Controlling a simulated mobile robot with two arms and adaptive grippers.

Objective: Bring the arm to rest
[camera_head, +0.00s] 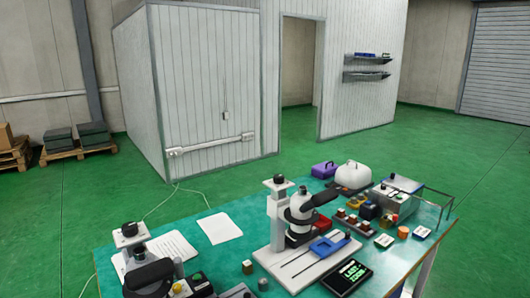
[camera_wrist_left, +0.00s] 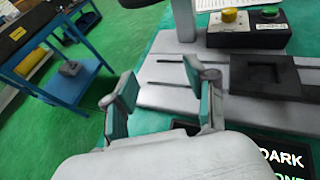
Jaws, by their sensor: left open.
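My left gripper (camera_wrist_left: 163,100) shows in the left wrist view. Its two fingers with teal pads are spread apart, with nothing between them. It hangs over the teal worktable, in front of a grey slotted base plate (camera_wrist_left: 160,72). A dark block with a square pocket (camera_wrist_left: 264,76) sits on the plate, to the right of the fingers. In the head view neither of my arms can be made out. My right gripper shows in neither view.
The teal worktable (camera_head: 240,217) carries a grey microscope-like stand (camera_head: 276,215), a second stand (camera_head: 130,235) and small blocks. A control box (camera_wrist_left: 248,30) and a black "DARK" sign (camera_wrist_left: 284,155) lie near the gripper. A blue cart (camera_wrist_left: 75,85) stands left; green floor is open.

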